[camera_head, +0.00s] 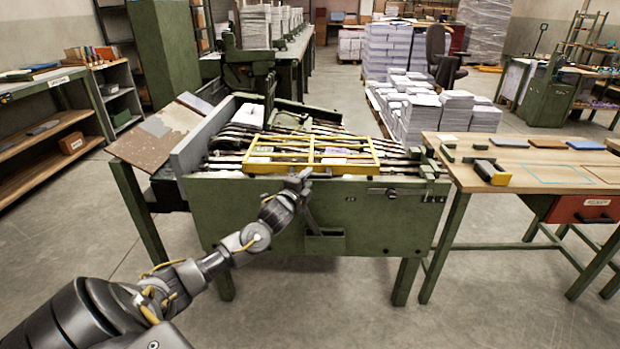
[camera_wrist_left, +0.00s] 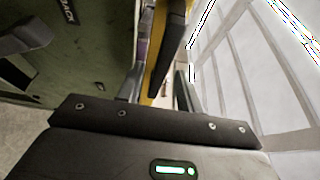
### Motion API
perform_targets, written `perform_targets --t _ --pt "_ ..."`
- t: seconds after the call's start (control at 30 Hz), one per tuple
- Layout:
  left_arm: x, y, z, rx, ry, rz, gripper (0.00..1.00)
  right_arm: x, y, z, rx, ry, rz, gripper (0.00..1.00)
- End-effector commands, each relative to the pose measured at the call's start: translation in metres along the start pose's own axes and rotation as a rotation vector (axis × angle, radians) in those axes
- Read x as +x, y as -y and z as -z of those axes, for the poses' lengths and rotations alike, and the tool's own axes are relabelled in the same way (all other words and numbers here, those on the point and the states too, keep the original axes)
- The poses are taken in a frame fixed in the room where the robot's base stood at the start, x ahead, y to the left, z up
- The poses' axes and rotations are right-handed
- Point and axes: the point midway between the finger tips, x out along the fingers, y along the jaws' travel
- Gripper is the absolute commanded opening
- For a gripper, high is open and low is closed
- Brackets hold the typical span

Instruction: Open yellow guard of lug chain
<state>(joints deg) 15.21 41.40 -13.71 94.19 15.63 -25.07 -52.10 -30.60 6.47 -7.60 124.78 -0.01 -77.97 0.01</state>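The yellow guard (camera_head: 311,152) is a flat barred frame lying down over the lug chain (camera_head: 225,146) on the green machine. Some sheets or packets show under its bars. My left gripper (camera_head: 299,178) is at the guard's front edge, just left of its middle. In the left wrist view the two fingers (camera_wrist_left: 160,88) stand apart. A strip of the yellow guard (camera_wrist_left: 158,42) and a dark bar show between or just beyond them. I cannot tell whether a finger touches the guard. My right gripper is in neither view.
The green machine front (camera_head: 215,205) stands just below the guard. A wooden table (camera_head: 545,165) with small blocks and a red drawer stands to the right. Paper stacks (camera_head: 415,110) stand behind. A tilted brown board (camera_head: 165,130) is at the left. Open floor lies in front.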

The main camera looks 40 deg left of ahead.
Motion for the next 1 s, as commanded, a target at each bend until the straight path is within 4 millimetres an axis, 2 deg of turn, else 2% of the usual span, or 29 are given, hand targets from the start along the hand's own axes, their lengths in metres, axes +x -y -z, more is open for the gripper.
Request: perform_targets --t 0.1,0.2,0.57,0.83,1.0 --pt "0.016 0.000 0.000 -0.002 0.000 0.001 0.36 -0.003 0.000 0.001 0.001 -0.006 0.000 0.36" --pt "0.023 0.000 0.000 -0.002 0.001 0.001 0.36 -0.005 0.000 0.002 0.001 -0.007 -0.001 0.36" --pt "0.028 0.000 0.000 -0.001 -0.001 0.000 0.36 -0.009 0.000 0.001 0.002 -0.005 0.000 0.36" --pt "0.027 0.000 0.000 -0.001 0.000 0.000 0.01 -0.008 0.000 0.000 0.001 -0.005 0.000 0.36" --pt "0.027 0.000 0.000 -0.001 0.000 0.000 0.00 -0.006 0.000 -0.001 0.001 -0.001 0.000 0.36"
